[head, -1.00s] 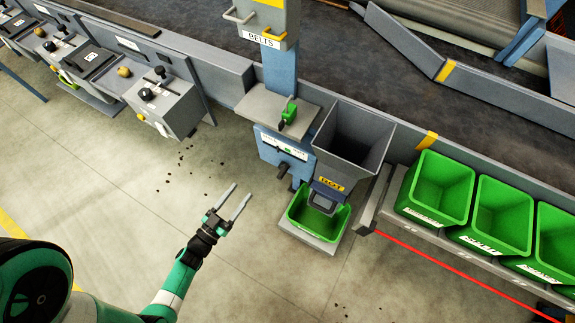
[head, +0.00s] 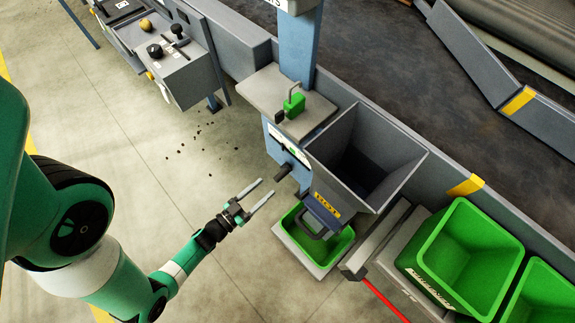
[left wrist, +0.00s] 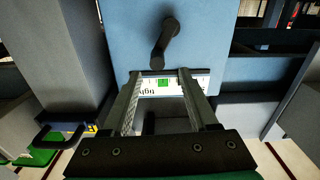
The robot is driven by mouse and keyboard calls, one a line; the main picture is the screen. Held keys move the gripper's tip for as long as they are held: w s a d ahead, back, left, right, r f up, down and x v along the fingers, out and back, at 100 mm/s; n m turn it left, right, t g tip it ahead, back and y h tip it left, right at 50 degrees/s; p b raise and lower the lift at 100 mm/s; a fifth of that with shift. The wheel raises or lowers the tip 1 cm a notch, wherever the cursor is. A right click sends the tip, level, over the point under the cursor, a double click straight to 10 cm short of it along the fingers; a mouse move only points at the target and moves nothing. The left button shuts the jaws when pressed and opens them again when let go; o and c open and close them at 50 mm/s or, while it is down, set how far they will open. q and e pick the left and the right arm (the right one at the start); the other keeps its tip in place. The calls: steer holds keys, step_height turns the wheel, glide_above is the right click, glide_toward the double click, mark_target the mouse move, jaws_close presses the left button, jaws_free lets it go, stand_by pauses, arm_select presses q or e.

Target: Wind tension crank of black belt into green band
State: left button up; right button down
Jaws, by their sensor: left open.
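The black tension crank (head: 284,172) sticks out of the front of the blue post below the grey shelf. In the left wrist view the crank (left wrist: 167,42) stands on the blue panel (left wrist: 205,40), its arm slanting down to a knob. Below it a white gauge strip (left wrist: 178,87) with upside-down lettering and a green band (left wrist: 163,84) shows between my fingers. I cannot make out a pointer. My left gripper (head: 267,188) is open and empty, its fingertips in front of the crank and apart from it. The left wrist view also shows both fingers spread (left wrist: 164,76). My right gripper is not visible.
A grey hopper (head: 345,190) stands right of the post, above a green crate (head: 289,222). A green-bodied device (head: 294,105) sits on the grey shelf (head: 262,92). Green bins (head: 440,255) line the right. Floor left of the post is open, with scattered dark bits.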

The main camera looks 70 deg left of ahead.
mark_target(287, 170)
arm_select(q)
steer(key=b+x, duration=0.1)
steer(key=x, duration=0.2)
steer(key=b+x, duration=0.1)
steer(key=x, duration=0.3)
steer(key=b+x, duration=0.1)
steer(key=x, duration=0.3)
steer(key=shift+w+d, duration=0.2)
steer(key=shift+d, duration=0.05)
jaws_close()
